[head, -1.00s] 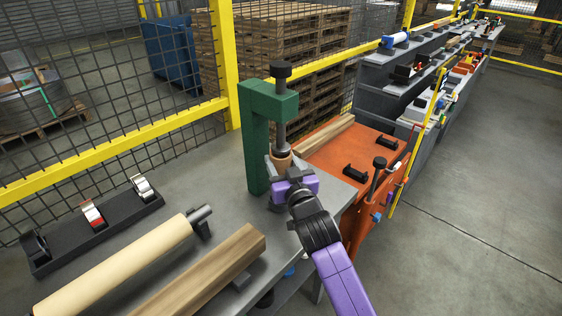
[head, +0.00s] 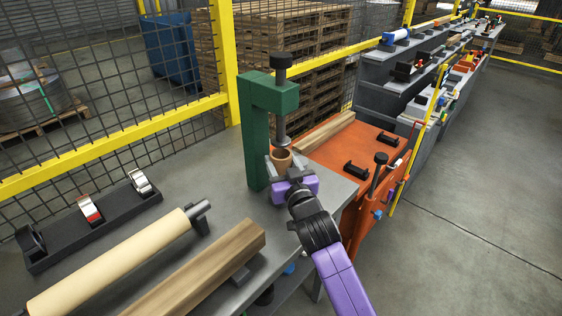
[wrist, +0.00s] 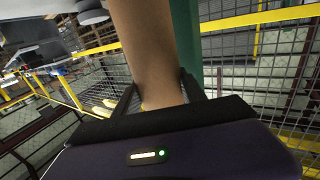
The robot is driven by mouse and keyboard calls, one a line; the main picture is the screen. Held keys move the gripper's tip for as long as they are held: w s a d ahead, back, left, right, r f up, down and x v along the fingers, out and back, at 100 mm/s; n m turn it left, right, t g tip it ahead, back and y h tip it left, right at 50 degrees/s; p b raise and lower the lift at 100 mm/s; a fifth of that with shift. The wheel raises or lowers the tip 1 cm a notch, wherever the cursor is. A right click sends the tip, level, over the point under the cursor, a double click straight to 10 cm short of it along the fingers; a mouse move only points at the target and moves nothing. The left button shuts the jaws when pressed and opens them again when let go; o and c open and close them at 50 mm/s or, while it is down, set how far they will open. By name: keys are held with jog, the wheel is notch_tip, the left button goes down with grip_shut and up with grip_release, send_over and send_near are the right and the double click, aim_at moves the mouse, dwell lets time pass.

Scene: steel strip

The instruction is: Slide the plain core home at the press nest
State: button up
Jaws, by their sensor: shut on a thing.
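The plain core (head: 282,160) is a short brown tube with an open top, standing roughly upright at the green press (head: 254,135). My gripper (head: 286,171) is shut on it, with grey fingers on either side. The tube's rim shows just below the dark foot of the press spindle (head: 281,120), with a small gap that I cannot judge in depth. In the wrist view the core (wrist: 148,50) rises between the two dark fingers (wrist: 158,97), slightly tilted in the picture. The nest and the core's lower end are hidden behind my gripper.
A cream roll (head: 115,262) on a grey shaft and a wooden beam (head: 200,268) lie on the grey bench at the left. A black rack (head: 65,241) stands behind them. An orange table (head: 340,160) adjoins at the right. Yellow-framed mesh fencing (head: 120,140) runs behind.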

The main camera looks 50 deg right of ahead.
jog(key=shift+f+b, duration=0.7)
jog(key=shift+f, duration=0.1)
jog(key=o, duration=1.5)
jog(key=shift+o, duration=0.2)
jog(key=b+v, duration=0.1)
jog(key=v, duration=0.5)
jog(key=shift+s+a+f, duration=0.1)
jog(key=shift+s+f, duration=0.05)
jog(key=shift+s+a+b, duration=0.3)
jog(key=shift+s+a, duration=0.05)
jog(key=shift+s, duration=0.3)
